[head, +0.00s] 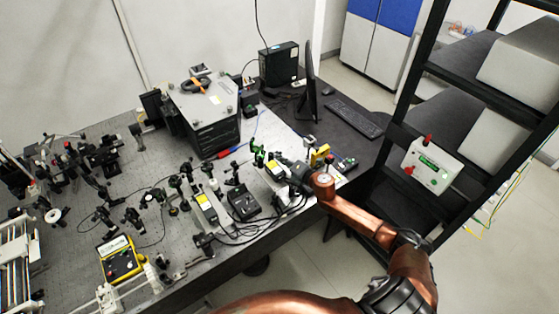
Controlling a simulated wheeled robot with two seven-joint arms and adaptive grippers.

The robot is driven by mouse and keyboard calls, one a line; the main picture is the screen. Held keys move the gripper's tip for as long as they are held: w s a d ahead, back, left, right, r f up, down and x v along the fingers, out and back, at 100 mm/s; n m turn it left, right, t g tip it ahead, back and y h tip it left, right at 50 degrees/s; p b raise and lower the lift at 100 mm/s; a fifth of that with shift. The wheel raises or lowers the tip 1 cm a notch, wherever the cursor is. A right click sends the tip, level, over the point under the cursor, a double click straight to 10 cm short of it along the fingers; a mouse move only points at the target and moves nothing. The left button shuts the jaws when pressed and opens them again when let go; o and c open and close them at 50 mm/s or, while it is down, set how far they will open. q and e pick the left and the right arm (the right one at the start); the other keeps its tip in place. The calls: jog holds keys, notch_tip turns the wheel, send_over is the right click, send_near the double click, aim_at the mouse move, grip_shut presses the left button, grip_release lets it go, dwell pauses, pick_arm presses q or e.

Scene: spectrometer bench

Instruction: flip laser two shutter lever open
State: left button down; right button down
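Two small boxy units with yellow labels look like the lasers. One laser unit (207,207) lies mid-bench beside a black box. The other laser unit (274,169) lies farther right, near the bench's right part. I cannot tell from labels which is laser two. My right gripper (287,168) is dark and reaches in from the right, at or just above the right-hand unit, covering part of it. Contact and finger opening cannot be made out. No shutter lever can be made out at this size. My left gripper is not in view.
A black controller box (243,203) with cables sits between the two units. Several optic mounts stand close by. A large grey instrument (204,110) stands behind. A yellow meter (120,259) is at front left. A black shelf rack with a white control box (432,166) stands right.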

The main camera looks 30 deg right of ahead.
jog(key=shift+d+r, duration=0.1)
jog(key=shift+d, duration=0.1)
jog(key=c, duration=2.6)
grip_release()
jog(key=o, duration=0.4)
jog(key=shift+o, duration=0.2)
jog(key=shift+s, duration=0.15)
jog(key=v, duration=1.1)
jog(key=shift+s+r, duration=0.1)
jog(key=shift+s, duration=0.2)
